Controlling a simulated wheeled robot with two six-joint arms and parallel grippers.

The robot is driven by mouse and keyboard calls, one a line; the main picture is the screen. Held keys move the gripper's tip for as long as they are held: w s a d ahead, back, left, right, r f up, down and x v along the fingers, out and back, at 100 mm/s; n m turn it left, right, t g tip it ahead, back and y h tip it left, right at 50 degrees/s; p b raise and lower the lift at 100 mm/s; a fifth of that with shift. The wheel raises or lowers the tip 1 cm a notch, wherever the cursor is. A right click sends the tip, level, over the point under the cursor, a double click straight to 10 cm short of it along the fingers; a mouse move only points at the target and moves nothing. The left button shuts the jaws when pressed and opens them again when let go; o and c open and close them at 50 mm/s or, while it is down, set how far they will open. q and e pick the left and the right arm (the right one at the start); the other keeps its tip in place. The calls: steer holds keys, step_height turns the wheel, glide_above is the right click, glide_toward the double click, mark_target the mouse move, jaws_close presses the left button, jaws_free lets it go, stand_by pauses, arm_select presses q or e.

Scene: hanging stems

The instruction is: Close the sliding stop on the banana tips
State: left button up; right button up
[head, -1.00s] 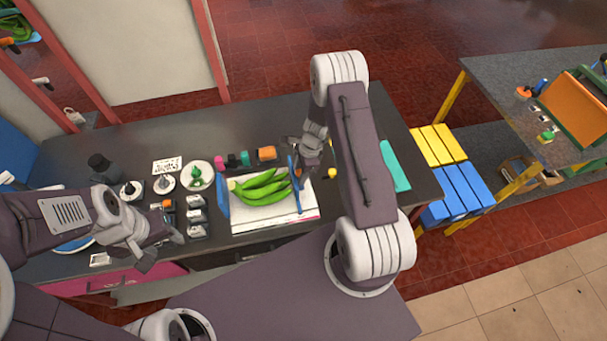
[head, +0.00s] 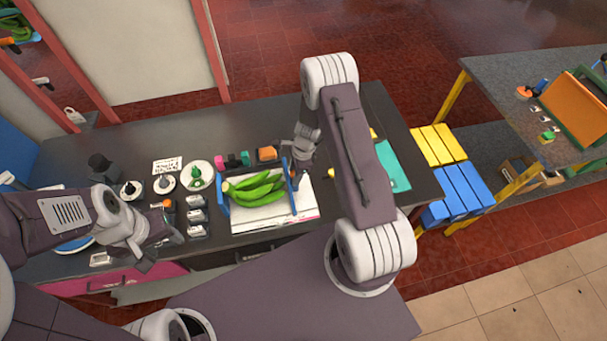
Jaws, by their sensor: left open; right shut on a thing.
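The green bananas (head: 256,190) lie as a bunch on a white board (head: 262,222) on the dark bench, tips to the right. A fixed-looking blue upright (head: 222,196) stands at their left end. The blue sliding stop (head: 292,200) stands at the tips, very close to them; I cannot tell if it touches. My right gripper (head: 297,176) is shut on the top part of this stop, and its fingers partly hide it. My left gripper (head: 160,248) is open and empty at the bench's front, left of the board.
Several small dark blocks (head: 196,216) stand left of the board. A white plate (head: 200,174) with a green thing is behind them. A teal mat (head: 392,166) lies right of my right arm.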

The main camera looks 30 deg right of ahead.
step_height(320, 180, down, 2)
steer(key=shift+f+g, duration=0.1)
steer(key=shift+g, duration=0.2)
steer(key=shift+c, duration=0.6)
steer(key=shift+s+a+r, duration=0.1)
steer(key=shift+s+r, duration=0.1)
steer(key=shift+s, duration=0.05)
arm_select(q)
steer(key=shift+w+d+f, duration=0.25)
steer(key=shift+w+f, duration=0.05)
steer(key=shift+w, duration=0.35)
arm_select(e)
steer(key=shift+w, duration=0.1)
arm_select(q)
steer(key=shift+d, duration=0.1)
arm_select(e)
steer(key=shift+a, duration=0.1)
steer(key=o, duration=1)
steer(key=shift+o, duration=0.6)
steer(key=shift+r, duration=0.15)
arm_select(q)
steer(key=shift+s+r, duration=0.1)
steer(key=shift+s, duration=0.1)
steer(key=shift+w, duration=0.1)
